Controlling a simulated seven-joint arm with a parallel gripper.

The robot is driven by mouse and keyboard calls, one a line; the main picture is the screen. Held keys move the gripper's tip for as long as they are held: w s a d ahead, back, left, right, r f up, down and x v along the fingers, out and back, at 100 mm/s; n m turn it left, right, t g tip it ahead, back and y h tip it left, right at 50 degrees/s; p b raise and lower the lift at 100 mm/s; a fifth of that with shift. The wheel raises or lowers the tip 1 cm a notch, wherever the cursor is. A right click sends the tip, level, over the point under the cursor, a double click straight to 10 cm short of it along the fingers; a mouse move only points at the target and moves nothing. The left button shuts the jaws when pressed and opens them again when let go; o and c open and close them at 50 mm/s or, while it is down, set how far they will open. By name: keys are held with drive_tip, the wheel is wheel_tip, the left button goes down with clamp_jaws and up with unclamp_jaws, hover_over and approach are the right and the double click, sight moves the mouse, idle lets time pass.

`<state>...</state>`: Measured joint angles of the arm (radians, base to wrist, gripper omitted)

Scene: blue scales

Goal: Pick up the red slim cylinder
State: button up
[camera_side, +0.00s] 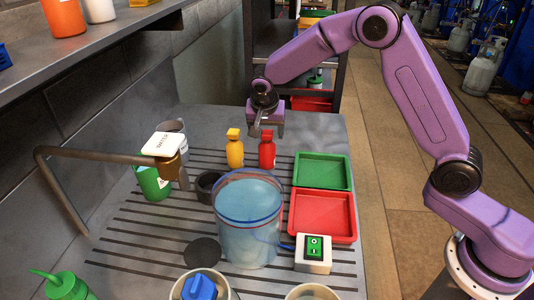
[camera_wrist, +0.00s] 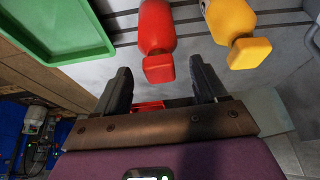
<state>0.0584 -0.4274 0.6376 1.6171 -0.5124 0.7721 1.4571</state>
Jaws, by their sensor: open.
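The red slim cylinder (camera_side: 267,152) is an upright bottle-like shape with a square red cap, standing at the back of the slatted table. In the wrist view the red cylinder (camera_wrist: 156,28) points its cap toward me. My gripper (camera_side: 264,128) is just above and behind it in the side view. In the wrist view my gripper (camera_wrist: 159,68) is open, with the cap appearing between its two dark fingertips. I see no contact. A similar yellow bottle (camera_side: 235,152) stands close to the left; it is right of the red one in the wrist view (camera_wrist: 232,22).
A green tray (camera_side: 323,157) and a red tray (camera_side: 349,216) lie to the right. A large clear blue container (camera_side: 247,230) stands in front, near a small dark cup (camera_side: 207,186). A bent pipe (camera_side: 100,152) and green cup (camera_side: 151,182) are left. The table behind the bottles is clear.

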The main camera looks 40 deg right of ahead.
drive_tip(key=shift+x, duration=1.2)
clamp_jaws()
